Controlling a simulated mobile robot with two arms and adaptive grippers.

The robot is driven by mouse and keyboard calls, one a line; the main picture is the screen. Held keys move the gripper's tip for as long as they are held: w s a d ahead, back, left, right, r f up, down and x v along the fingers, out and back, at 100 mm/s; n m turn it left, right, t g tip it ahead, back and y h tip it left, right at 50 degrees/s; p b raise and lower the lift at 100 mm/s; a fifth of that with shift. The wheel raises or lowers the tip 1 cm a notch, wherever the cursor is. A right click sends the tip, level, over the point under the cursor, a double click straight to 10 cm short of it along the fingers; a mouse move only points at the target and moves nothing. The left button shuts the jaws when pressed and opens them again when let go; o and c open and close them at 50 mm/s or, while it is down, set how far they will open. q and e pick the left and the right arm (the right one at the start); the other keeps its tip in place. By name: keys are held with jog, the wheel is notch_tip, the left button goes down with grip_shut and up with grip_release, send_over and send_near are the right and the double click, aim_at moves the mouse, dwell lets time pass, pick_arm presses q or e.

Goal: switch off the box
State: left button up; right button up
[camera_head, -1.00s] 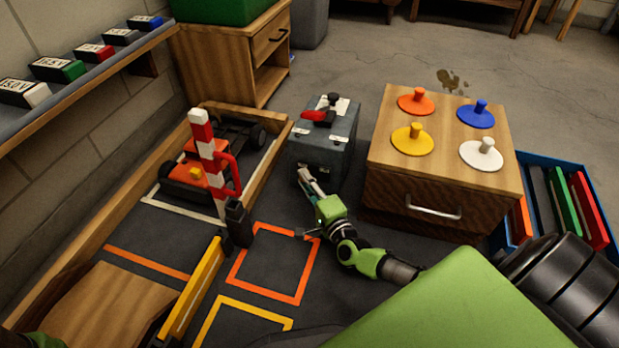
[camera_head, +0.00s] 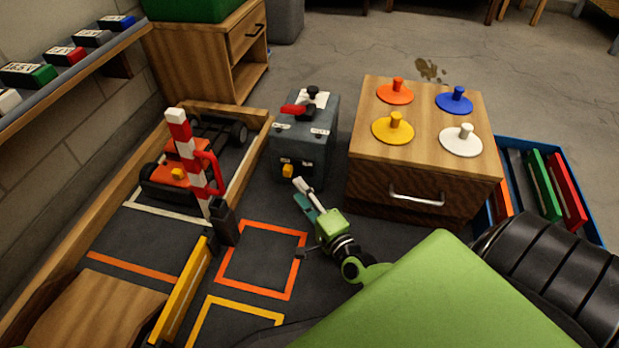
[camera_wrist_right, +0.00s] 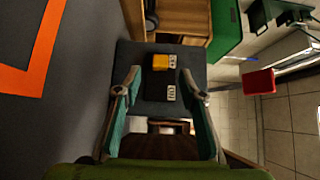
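The grey box (camera_head: 318,150) stands on the floor left of the wooden cabinet. A red lever (camera_head: 292,110) and a black knob (camera_head: 312,92) are on its top. A yellow switch (camera_head: 288,170) is on the left of its front face, below a small label. The switch also shows in the right wrist view (camera_wrist_right: 160,62), beside one of two labels too small to read. My right gripper (camera_head: 300,191) is in front of the box, lower right of the switch and seemingly apart from it. In the wrist view its fingers (camera_wrist_right: 160,82) are spread and empty. My left gripper is out of view.
A wooden cabinet (camera_head: 425,170) with colored lidded discs stands close right of the box. A striped red-white barrier post (camera_head: 190,150) and an orange car (camera_head: 175,170) are to the left. Orange floor marking (camera_head: 262,292) lies in front.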

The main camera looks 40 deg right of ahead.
jog(key=shift+s+a, duration=0.2)
jog(key=shift+s, duration=2)
